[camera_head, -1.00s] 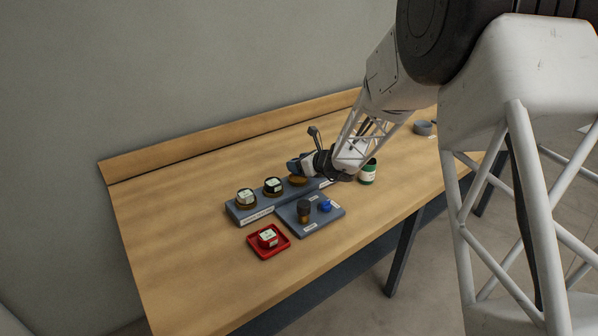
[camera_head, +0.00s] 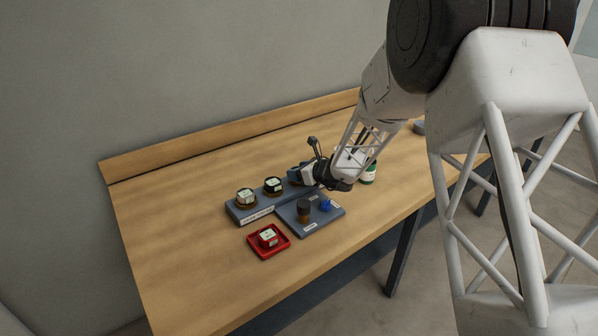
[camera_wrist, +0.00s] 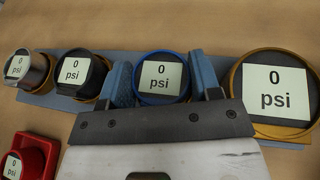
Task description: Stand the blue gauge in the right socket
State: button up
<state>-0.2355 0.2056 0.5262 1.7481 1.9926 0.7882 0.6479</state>
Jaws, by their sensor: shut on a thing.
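In the wrist view, my gripper (camera_wrist: 163,82) has its two blue fingers closed on either side of the blue gauge (camera_wrist: 161,77). The gauge has a blue rim and a face reading 0 psi, turned towards the camera. It sits in line with the gauges on the grey-blue rack (camera_wrist: 40,98). In the head view, my gripper (camera_head: 299,177) is low at the right part of the rack (camera_head: 253,216) and hides the right socket. The held gauge cannot be made out there. How deep it is in the socket, I cannot tell.
A silver gauge (camera_wrist: 27,68) and a black gauge (camera_wrist: 83,77) stand left of my gripper; a large brass-rimmed gauge (camera_wrist: 275,90) is close on the right. In front are a grey tray (camera_head: 312,228) with a dark cylinder (camera_head: 304,210) and blue piece (camera_head: 326,205), and a red tray (camera_head: 268,253).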

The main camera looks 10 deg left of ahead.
jog(key=shift+s+f, duration=0.15)
jog(key=shift+f, duration=0.65)
jog(key=o, duration=0.7)
jog(key=shift+f, duration=0.1)
jog(key=o, duration=0.3)
jog(key=shift+s+f, duration=0.15)
jog(key=shift+f, duration=0.05)
jog(key=shift+r, duration=0.15)
jog(key=shift+c, duration=0.3)
jog(key=shift+r, duration=0.2)
jog(key=shift+c, duration=0.3)
jog(key=shift+o, duration=0.3)
jog(key=shift+r, duration=0.3)
jog(key=shift+o, duration=0.3)
jog(key=r+v, duration=0.1)
jog(key=v, duration=0.9)
jog(key=shift+w, duration=0.25)
jog(key=shift+v, duration=1.05)
